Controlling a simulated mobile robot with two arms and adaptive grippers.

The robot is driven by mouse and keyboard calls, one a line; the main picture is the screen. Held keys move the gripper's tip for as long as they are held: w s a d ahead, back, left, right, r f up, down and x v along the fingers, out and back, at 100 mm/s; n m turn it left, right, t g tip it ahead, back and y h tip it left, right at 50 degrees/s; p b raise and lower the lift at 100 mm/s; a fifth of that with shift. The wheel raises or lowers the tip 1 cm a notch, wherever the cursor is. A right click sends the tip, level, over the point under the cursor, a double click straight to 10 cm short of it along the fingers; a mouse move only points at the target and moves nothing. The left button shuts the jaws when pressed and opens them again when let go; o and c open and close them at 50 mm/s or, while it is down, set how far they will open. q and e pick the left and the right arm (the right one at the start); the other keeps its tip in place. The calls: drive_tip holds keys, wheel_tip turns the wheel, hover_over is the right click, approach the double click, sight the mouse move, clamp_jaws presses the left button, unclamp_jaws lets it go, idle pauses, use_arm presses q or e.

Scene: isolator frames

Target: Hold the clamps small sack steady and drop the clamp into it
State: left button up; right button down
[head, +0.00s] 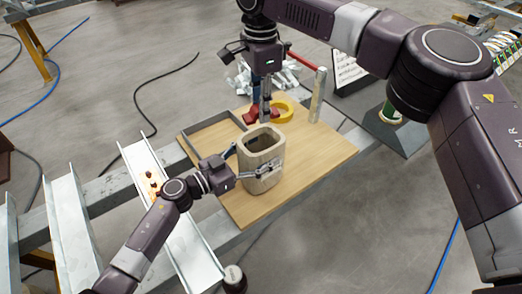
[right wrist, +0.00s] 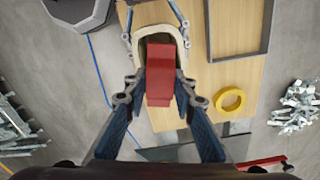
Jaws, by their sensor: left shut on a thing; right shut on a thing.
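The small beige sack (head: 262,176) stands upright on the wooden board, its open top facing up. My left gripper (head: 245,164) is shut on the sack from the left, with a finger on either side. In the right wrist view, the sack's rim (right wrist: 146,34) shows between my left gripper's fingers. My right gripper (head: 258,113) is above and slightly behind the sack, pointing down, shut on a red clamp (right wrist: 160,76). In the right wrist view, the clamp overlaps the sack's opening and hides much of its inside.
The wooden board (head: 318,155) carries a grey open frame (head: 207,131) at left, a yellow ring (head: 289,106) behind the sack and an upright metal bar (head: 318,95). A pile of metal pieces (right wrist: 296,108) lies beyond the board. The board's right part is clear.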

drive_tip(key=shift+f, duration=2.75)
drive_tip(key=c, duration=1.5)
unclamp_jaws()
wheel_tip(320, 180, up, 12)
drive_tip(key=shift+r, duration=0.1)
use_arm(q)
drive_tip(key=o, duration=1.3)
